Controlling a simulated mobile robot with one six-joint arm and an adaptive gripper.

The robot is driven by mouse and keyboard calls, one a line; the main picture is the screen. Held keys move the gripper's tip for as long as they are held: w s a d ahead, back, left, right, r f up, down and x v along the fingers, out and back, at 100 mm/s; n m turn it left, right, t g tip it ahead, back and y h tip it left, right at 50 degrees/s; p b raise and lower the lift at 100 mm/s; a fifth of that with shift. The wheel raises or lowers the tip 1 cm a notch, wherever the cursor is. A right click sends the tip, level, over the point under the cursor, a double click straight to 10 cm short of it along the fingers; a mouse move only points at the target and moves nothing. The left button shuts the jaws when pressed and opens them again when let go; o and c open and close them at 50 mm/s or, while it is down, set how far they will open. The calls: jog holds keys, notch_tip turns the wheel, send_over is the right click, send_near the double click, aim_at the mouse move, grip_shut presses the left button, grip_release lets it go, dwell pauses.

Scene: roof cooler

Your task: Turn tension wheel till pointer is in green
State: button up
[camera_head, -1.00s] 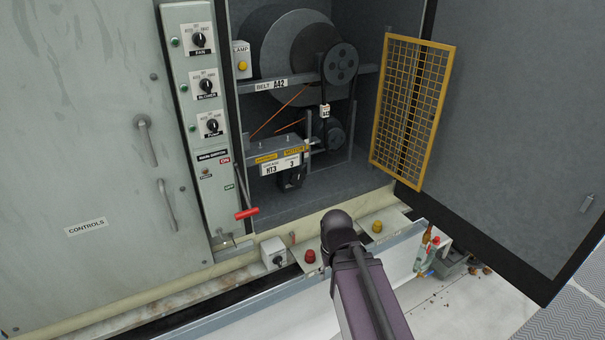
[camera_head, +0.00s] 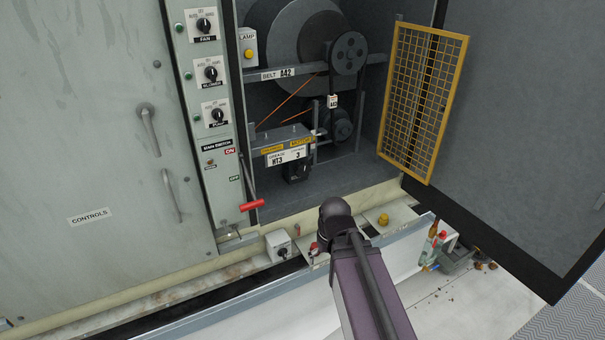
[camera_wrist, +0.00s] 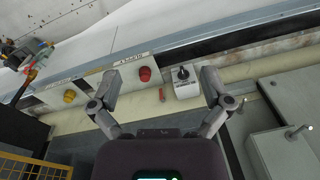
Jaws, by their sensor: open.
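I cannot make out a tension wheel, pointer or green band for certain in either view. A labelled bracket (camera_head: 283,150) with a dark round part (camera_head: 297,169) below sits low in the bay. My gripper (camera_wrist: 160,87) is open and empty in the wrist view, its fingers spread above the ledge outside the cabinet. In the head view, my arm hides the gripper.
The ledge carries a red button (camera_wrist: 145,74), a yellow button (camera_wrist: 69,97) and a black-knobbed switch box (camera_wrist: 185,80). A yellow mesh guard (camera_head: 423,103) and the open door (camera_head: 520,140) stand at right.

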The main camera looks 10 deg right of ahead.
jog(key=w+a+f+n+t+y+b, duration=0.3)
jog(key=w+a+y+b, duration=0.15)
jog(key=w, duration=0.45)
jog(key=t+b, duration=1.4)
send_near(304, 172)
jog(key=v, duration=0.3)
jog(key=shift+w+d+r, duration=0.1)
jog(key=shift+d+r, duration=0.05)
jog(key=shift+d, duration=0.05)
jog(key=shift+w, duration=0.15)
jog(key=x, duration=1.3)
jog(key=shift+w+a+f, duration=0.2)
jog(key=shift+a, duration=0.15)
